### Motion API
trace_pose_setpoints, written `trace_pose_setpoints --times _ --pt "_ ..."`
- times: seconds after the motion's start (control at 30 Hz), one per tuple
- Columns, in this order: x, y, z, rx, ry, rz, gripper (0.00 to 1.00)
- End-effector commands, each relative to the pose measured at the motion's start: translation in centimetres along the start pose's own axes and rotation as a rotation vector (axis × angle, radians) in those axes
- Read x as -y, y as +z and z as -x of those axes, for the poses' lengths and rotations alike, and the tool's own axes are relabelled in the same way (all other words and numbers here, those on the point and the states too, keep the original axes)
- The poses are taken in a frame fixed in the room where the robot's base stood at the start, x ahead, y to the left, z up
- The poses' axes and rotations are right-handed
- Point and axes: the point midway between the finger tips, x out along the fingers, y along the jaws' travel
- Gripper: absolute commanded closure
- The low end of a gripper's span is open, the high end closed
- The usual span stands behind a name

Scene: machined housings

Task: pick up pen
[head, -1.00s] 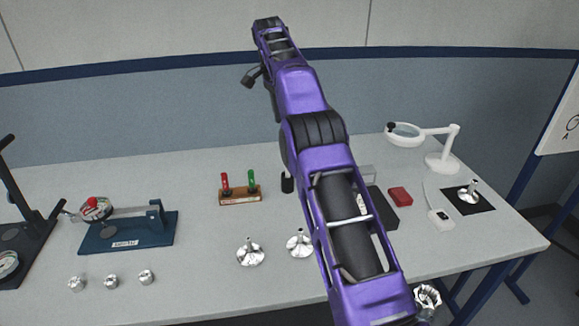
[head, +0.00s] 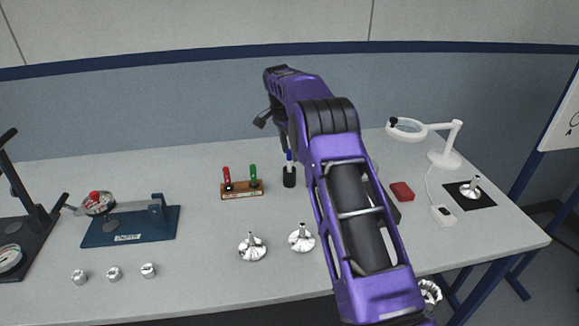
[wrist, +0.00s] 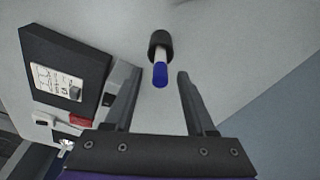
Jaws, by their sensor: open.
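The pen (wrist: 160,73) is white with a blue end. It stands in a black round holder (wrist: 158,40) in the wrist view, its blue end toward the camera. In the head view the pen (head: 289,159) shows as a thin strip above the black holder (head: 289,179), beside my arm. My gripper (wrist: 160,75) is open in the wrist view. Its two fingers lie to either side of the pen's blue end in the picture, with visible gaps and no contact. In the head view my arm hides the fingertips.
A wooden rack (head: 242,191) with red and green handled tools stands left of the holder. Shiny funnel-shaped parts (head: 252,248) sit in front. A black case (wrist: 62,75) and a red box (head: 401,191) lie to the right. A magnifier lamp (head: 443,150) stands farther right.

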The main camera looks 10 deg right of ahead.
Motion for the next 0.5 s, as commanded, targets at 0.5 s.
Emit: trace_pose_setpoints --times 0.5 --pt "0.0 0.1 -3.9 0.000 0.000 0.000 0.44"
